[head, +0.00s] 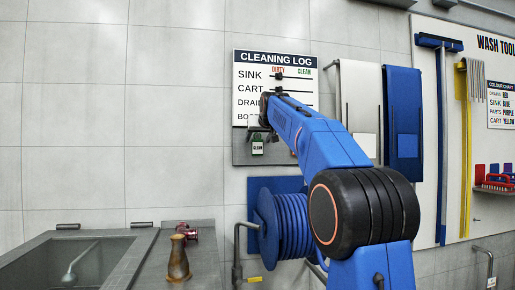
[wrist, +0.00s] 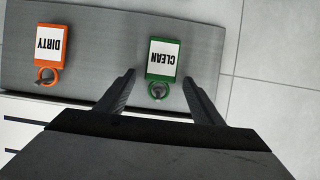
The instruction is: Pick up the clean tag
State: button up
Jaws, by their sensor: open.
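The clean tag (wrist: 163,60) is a green-framed tag with a white face reading CLEAN and a ring at one end. It hangs on a grey panel (wrist: 110,22); in the head view the tag (head: 257,146) shows small, below the cleaning log. My gripper (wrist: 157,82) is open, with one finger on each side of the tag's ring end in the wrist view. The fingers look apart from the tag. In the head view my gripper (head: 258,130) is at the panel, just above the tag, partly hidden by my arm.
An orange dirty tag (wrist: 51,45) hangs beside the clean tag. The cleaning log board (head: 250,75) is above. Blue cloth (head: 403,115) hangs right.

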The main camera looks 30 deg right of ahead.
jog(key=c, duration=1.1)
jog(key=shift+r, duration=0.2)
